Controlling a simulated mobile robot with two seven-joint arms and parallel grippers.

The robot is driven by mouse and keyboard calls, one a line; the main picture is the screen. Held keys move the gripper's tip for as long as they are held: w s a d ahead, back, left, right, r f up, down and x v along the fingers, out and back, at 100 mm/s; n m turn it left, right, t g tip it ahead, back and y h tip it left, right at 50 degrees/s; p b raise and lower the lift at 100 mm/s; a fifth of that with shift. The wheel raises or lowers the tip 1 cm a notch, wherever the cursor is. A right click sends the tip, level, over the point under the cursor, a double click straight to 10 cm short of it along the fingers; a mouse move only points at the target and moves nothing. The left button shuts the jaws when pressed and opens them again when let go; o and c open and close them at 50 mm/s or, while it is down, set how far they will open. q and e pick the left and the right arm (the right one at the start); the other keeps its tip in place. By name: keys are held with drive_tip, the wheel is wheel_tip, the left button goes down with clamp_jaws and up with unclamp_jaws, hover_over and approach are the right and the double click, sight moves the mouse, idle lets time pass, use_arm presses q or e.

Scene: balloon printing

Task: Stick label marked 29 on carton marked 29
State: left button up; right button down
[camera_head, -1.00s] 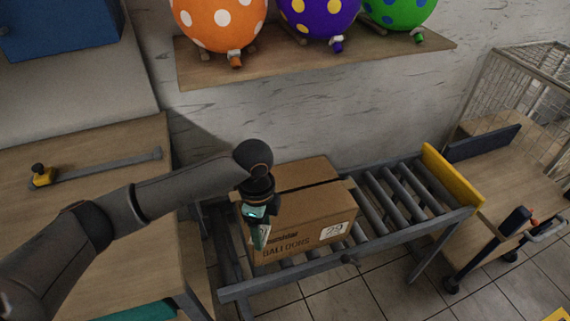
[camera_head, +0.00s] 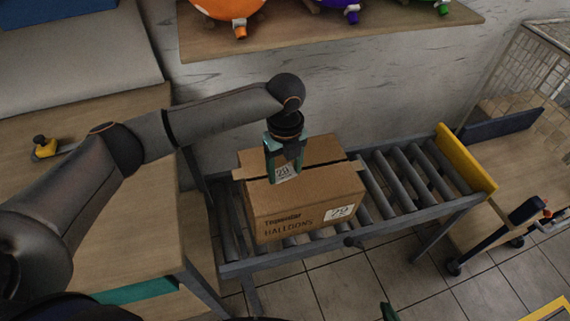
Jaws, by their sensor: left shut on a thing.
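The carton (camera_head: 304,203) is a brown cardboard box lying on the roller conveyor, with "BALLOONS" printed on its front and a white patch marked 29 (camera_head: 340,212) at the front right. My left gripper (camera_head: 284,172) points down over the carton's top, left of its middle. It is shut on a small white label (camera_head: 285,173) that seems to read 29. The label is at or just above the carton top; I cannot tell whether it touches. A green tip (camera_head: 388,312) at the bottom edge looks like part of my right gripper; the rest is out of frame.
The roller conveyor (camera_head: 401,192) has free rollers right of the carton, ending at a yellow stop (camera_head: 465,158). A wooden shelf (camera_head: 330,32) with balloons is on the wall behind. A wooden table (camera_head: 145,225) stands at the left, and a cart (camera_head: 485,215) at the right.

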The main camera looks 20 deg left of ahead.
sight(285, 175)
use_arm(q)
wheel_tip(285, 175, down, 3)
drive_tip(key=b, duration=0.3)
drive_tip(key=shift+f, duration=1.5)
drive_tip(key=o, duration=1.3)
drive_tip(key=shift+r, duration=0.15)
